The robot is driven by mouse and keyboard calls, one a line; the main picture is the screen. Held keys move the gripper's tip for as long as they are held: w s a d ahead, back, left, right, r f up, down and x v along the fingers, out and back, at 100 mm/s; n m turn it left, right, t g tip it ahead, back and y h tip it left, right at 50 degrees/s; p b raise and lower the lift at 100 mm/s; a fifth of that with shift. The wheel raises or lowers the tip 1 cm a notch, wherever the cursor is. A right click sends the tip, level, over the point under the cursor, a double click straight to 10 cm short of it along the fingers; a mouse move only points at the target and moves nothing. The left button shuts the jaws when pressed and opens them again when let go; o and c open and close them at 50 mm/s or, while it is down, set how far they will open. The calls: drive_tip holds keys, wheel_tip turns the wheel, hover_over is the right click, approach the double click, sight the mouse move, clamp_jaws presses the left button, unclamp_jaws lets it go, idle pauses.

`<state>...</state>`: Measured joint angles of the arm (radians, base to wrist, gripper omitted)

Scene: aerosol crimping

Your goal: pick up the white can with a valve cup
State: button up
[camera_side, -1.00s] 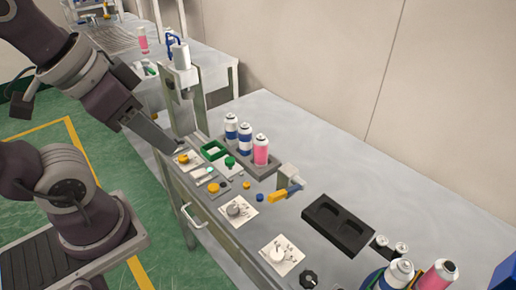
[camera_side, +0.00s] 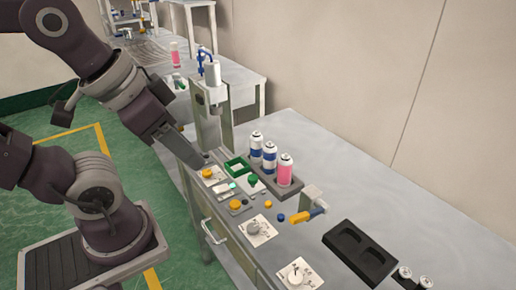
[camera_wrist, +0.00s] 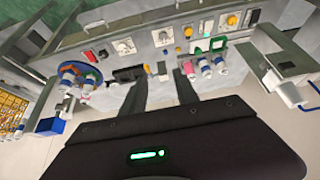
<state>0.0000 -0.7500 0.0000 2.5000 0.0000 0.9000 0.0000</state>
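In the side view, two white-and-blue cans, a rear one (camera_side: 256,143) and a middle one (camera_side: 270,156), stand upright beside a pink can (camera_side: 285,170) in a grey rack (camera_side: 296,190). In the wrist view, white-topped cans (camera_wrist: 68,72) stand on a round blue holder (camera_wrist: 88,84) at left. I cannot tell which can bears the valve cup. My gripper (camera_wrist: 161,88) has its two fingers apart with nothing between them. In the side view my gripper (camera_side: 203,160) is beside the press, apart from the cans; its fingers overlap there.
The press (camera_side: 212,82) stands behind my gripper. A green tray (camera_side: 237,168), a panel with a knob (camera_side: 261,228) and a yellow-handled tool (camera_side: 306,215) lie near the rack. The bench behind the rack is clear.

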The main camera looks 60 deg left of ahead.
idle(0.3)
drive_tip(key=o, duration=0.3)
